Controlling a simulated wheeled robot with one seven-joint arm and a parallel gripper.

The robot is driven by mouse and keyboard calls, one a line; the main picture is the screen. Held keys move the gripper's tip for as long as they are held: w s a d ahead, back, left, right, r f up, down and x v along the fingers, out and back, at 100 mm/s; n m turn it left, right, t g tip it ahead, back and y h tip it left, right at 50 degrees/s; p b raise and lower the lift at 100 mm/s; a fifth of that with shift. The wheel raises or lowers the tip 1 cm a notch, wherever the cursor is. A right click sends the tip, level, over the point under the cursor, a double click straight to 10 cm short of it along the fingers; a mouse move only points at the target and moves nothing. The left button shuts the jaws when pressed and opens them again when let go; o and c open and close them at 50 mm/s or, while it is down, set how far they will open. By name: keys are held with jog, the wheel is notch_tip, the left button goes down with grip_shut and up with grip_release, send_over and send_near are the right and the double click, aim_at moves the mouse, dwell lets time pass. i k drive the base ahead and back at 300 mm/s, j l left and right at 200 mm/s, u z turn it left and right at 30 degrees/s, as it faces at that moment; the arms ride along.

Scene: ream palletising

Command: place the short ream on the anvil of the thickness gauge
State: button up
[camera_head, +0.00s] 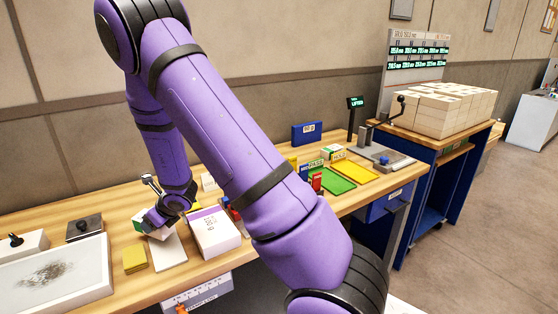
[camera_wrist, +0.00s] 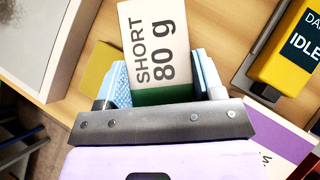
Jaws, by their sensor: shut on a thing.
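The short ream is a small white pack with a green end, labelled "SHORT 80 g" (camera_wrist: 157,45) in the wrist view. My gripper (camera_wrist: 160,85) is shut on it, with pale blue pads on both sides. In the head view my gripper (camera_head: 163,217) is at the left part of the bench, and the ream (camera_head: 139,224) shows partly beside it, tilted. A grey device with a flat plate and blue knob (camera_head: 384,160) stands at the bench's right end, by a small lit display (camera_head: 356,103). It looks like the thickness gauge; I cannot pick out its anvil surely.
A white slab (camera_head: 168,252), yellow pad (camera_head: 134,259) and white-purple pack (camera_head: 215,236) lie near my gripper. A framed white tray (camera_head: 55,278) is at left. A yellow device reading "IDLE" (camera_wrist: 295,45) is in the wrist view. Green (camera_head: 331,179) and yellow (camera_head: 354,171) mats lie right.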

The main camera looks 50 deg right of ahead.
aim_at(389, 156)
jog(key=k+l+u, duration=0.15)
jog(key=k, duration=0.15)
jog(key=k+l+u, duration=0.15)
jog(key=k, duration=0.2)
jog(key=k+l, duration=0.15)
jog(key=l, duration=0.15)
jog(key=k+l, duration=0.3)
jog(key=l, duration=0.25)
jog(key=k+l, duration=0.15)
jog(key=l, duration=0.35)
jog(key=k+l+z, duration=0.1)
jog(key=l, duration=0.4)
jog(key=k+l+z, duration=0.1)
jog(key=l, duration=0.4)
jog(key=k+l, duration=0.25)
jog(key=l, duration=0.25)
jog(key=k+l+z, duration=0.1)
jog(key=l, duration=0.45)
jog(key=k+l, duration=0.1)
jog(key=l, duration=0.4)
jog(key=z, duration=0.05)
